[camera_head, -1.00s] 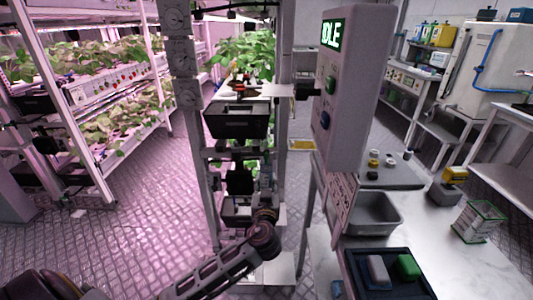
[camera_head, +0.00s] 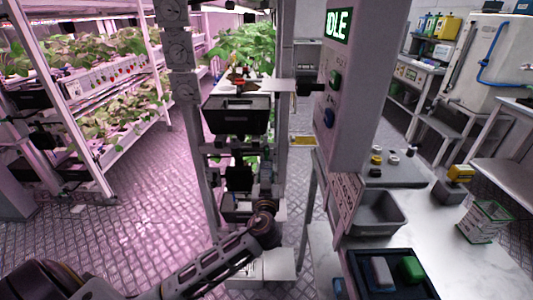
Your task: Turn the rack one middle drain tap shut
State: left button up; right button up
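The rack (camera_head: 201,140) stands upright ahead of me, with a dark tray (camera_head: 235,122) at mid height and leafy plants above. I cannot clearly pick out the middle drain tap; the parts below the tray are small and dark. My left arm comes in from the lower left, and its gripper (camera_head: 266,188) is at the right side of the rack's lower part, below the tray. It points away from me, and its fingertips are too dark and small to read. I cannot tell whether it touches anything. My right gripper is out of view.
A grey control box (camera_head: 350,90) reading IDLE stands close on the right. Beside it a white bench (camera_head: 450,265) carries a grey bin (camera_head: 376,226) and a black tray (camera_head: 352,264) with a green and a pale block. Planted shelves (camera_head: 85,105) line the left; the floor between is clear.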

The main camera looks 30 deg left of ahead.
aim_at(266, 152)
pick_arm(q)
jog(key=shift+x, duration=6.65)
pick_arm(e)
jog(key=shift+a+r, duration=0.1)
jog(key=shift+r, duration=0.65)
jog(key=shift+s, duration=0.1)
pick_arm(q)
jog(key=shift+c, duration=0.4)
jog(key=c, duration=0.5)
grip_shut()
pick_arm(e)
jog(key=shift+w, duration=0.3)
